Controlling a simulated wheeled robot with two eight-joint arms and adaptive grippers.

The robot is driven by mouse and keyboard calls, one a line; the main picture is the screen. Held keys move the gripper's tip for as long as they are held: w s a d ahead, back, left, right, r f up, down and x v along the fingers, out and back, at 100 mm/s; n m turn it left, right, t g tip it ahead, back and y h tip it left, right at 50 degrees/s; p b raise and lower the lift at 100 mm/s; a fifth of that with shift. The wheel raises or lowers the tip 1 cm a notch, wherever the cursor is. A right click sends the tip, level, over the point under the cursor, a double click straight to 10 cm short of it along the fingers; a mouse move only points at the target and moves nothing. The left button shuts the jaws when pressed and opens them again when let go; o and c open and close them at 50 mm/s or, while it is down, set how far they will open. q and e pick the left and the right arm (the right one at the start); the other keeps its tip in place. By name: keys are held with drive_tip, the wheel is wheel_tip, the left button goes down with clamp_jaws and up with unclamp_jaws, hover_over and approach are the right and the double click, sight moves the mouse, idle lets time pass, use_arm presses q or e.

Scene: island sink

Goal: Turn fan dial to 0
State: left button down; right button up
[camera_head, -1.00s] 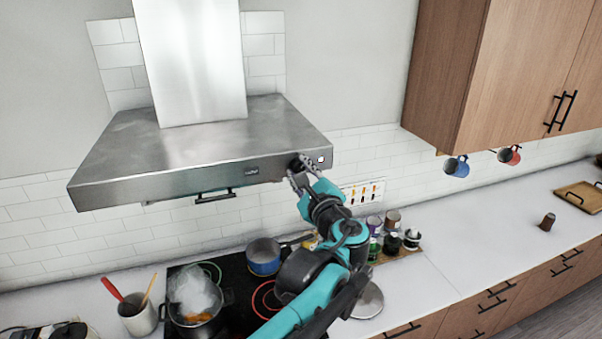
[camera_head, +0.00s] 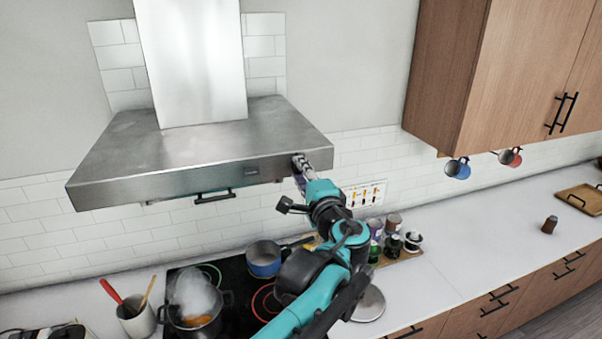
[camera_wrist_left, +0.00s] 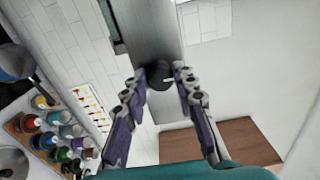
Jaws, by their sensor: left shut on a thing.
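The range hood (camera_head: 190,155) is a steel canopy above the cooktop. The fan dial (camera_wrist_left: 158,78) is a dark round knob near the right end of its front face. In the wrist view it sits between my left fingertips. My left gripper (camera_head: 299,163) is shut on the dial, one finger on each side, and hides it in the head view. It also shows in the left wrist view (camera_wrist_left: 159,74). The dial's markings are too small to read. My right gripper is not in view.
Below are the black cooktop (camera_head: 235,285) with a steaming pot (camera_head: 195,308) and a blue pan (camera_head: 264,262). Several jars (camera_head: 393,243) stand right of my arm. A wooden wall cabinet (camera_head: 490,70) is at upper right. Space before the hood's left part is free.

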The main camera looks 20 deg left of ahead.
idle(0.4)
use_arm(q)
drive_tip(key=c, duration=1.2)
unclamp_jaws()
drive_tip(key=v, duration=1.2)
